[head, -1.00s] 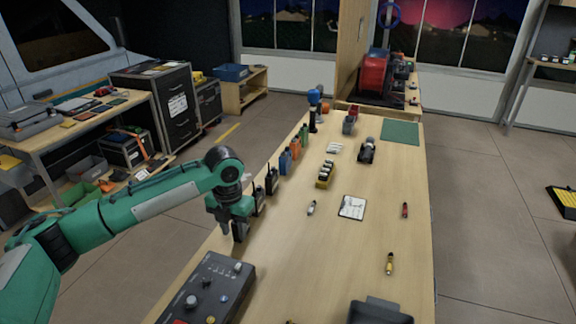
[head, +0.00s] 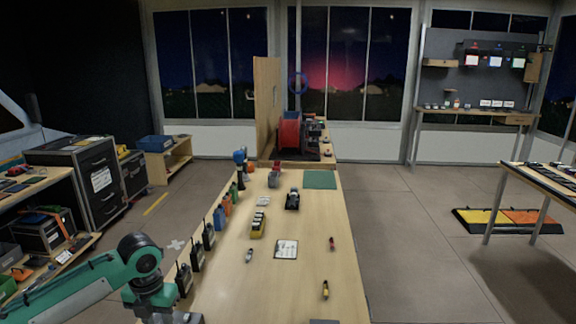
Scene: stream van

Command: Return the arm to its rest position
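My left arm, green and grey, comes in from the lower left. Its gripper (head: 168,312) hangs at the near left edge of the long wooden table (head: 305,225), beside the nearest black radio (head: 184,280). The fingers are cut off by the bottom of the picture, so I cannot see whether they are open or shut, or whether they hold anything. My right arm and gripper are not in view.
A row of radios and coloured bottles (head: 220,218) lines the table's left edge. A yellow holder (head: 258,224), a white notepad (head: 286,249) and a yellow-handled tool (head: 325,289) lie further right. A shelf unit (head: 30,200) stands at left.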

